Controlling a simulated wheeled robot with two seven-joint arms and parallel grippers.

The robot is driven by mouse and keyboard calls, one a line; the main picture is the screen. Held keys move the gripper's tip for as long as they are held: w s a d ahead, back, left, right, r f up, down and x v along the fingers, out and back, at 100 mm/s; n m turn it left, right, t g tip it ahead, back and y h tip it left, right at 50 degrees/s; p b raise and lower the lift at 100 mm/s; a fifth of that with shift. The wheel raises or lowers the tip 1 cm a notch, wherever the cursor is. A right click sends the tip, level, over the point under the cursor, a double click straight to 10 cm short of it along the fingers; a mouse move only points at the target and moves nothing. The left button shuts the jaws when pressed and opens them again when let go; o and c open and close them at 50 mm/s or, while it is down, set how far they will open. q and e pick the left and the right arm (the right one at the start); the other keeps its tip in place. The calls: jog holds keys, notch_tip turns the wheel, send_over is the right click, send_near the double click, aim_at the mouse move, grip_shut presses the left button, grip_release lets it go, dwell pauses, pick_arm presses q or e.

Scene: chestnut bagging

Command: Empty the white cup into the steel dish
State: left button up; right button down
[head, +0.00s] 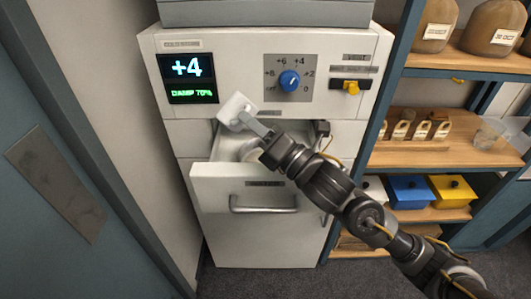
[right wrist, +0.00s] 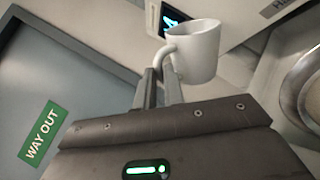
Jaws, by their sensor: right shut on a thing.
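The white cup (head: 236,108) is above the open drawer in the head view, near the front of the white cabinet. It looks tilted. In the right wrist view the cup (right wrist: 195,52) hangs by its handle between the fingertips of my right gripper (right wrist: 163,80). That gripper (head: 257,125) is shut on the handle. The inside of the cup is hidden. A round steel dish (right wrist: 308,85) shows partly at the right edge of the right wrist view. In the head view the dish (head: 249,150) sits in the drawer, partly behind my gripper. My left gripper is not in view.
The open drawer (head: 240,190) juts from the cabinet (head: 225,130) below a panel with a display and a blue knob (head: 289,82). Shelves with sacks, a wooden rack and coloured boxes (head: 408,191) stand right. A blue-grey door (head: 70,130) is left.

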jog(key=shift+w+d+r+m+t+p, duration=0.1)
jog(key=shift+r+m+t+p, duration=0.2)
jog(key=shift+m, duration=0.35)
jog(key=shift+w+d+r+m+t+p, duration=0.1)
jog(key=shift+r+m+t+p, duration=0.15)
jog(key=shift+m, duration=0.4)
jog(key=shift+f+m+h, duration=0.15)
jog(key=shift+m+h, duration=0.15)
jog(key=shift+h, duration=0.1)
jog(key=shift+d+f+m+t+b, duration=0.15)
jog(key=shift+f+m+t+b, duration=0.25)
jog(key=shift+m, duration=0.5)
jog(key=shift+w+d+r+m+t+h+p, duration=0.2)
jog(key=shift+w+d+r+m+t+h, duration=0.15)
jog(key=shift+m, duration=0.3)
jog(key=shift+w+d+r+m+t+h+p, duration=0.2)
jog(key=shift+d+m+t+h, duration=0.15)
jog(key=shift+m, duration=0.3)
jog(key=shift+f+m+t+h, duration=0.4)
jog(key=shift+f+m, duration=0.15)
jog(key=shift+m, duration=0.65)
jog(key=shift+d+r+m, duration=0.15)
jog(key=shift+m, duration=0.35)
